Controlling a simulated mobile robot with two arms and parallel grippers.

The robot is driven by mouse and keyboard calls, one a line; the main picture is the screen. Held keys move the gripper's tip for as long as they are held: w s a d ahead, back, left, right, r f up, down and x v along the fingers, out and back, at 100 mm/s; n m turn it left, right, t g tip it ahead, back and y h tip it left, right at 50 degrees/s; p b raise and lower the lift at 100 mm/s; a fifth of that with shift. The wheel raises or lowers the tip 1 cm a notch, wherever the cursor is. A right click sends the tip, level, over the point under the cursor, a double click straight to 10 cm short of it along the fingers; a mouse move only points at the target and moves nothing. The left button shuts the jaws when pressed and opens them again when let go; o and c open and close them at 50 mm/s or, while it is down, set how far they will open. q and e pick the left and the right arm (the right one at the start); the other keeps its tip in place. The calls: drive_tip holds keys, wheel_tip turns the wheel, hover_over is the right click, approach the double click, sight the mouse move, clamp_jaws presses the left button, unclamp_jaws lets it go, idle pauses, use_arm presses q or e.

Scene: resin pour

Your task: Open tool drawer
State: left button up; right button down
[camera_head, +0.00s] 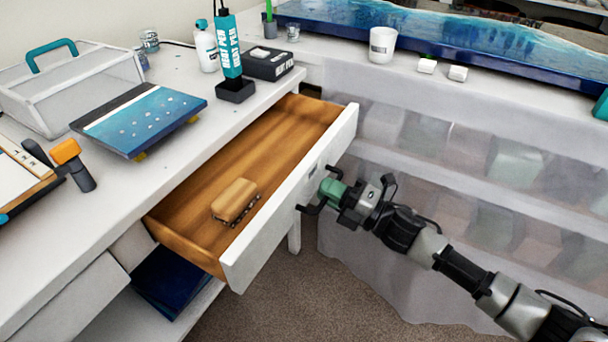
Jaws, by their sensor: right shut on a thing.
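The tool drawer (290,205) is pulled well out from under the white desk. It has a white front and a brown wooden inside. A wooden brush (235,200) with dark bristles lies in it. The fingers partly hide the handle. My left gripper is not in view.
The white desk (50,265) holds a blue resin panel (140,118), a clear box (75,85), a heat pen (229,50) and a white bottle (206,48). A translucent curtain (450,190) hangs behind my right arm. Carpet (310,295) shows below the drawer.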

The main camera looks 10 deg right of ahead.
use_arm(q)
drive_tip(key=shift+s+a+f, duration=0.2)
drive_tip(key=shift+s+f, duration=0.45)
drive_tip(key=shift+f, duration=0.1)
use_arm(e)
drive_tip(key=r+v, duration=0.1)
drive_tip(key=v, duration=0.6)
drive_tip(key=shift+s+d, duration=0.2)
drive_tip(key=shift+d, duration=0.05)
drive_tip(key=c, duration=1.2)
unclamp_jaws()
drive_tip(key=shift+r, duration=0.1)
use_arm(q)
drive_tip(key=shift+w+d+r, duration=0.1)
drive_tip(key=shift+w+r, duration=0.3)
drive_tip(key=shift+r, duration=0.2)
use_arm(e)
drive_tip(key=v, duration=1)
drive_tip(key=shift+s+d, duration=0.3)
drive_tip(key=shift+d, duration=0.05)
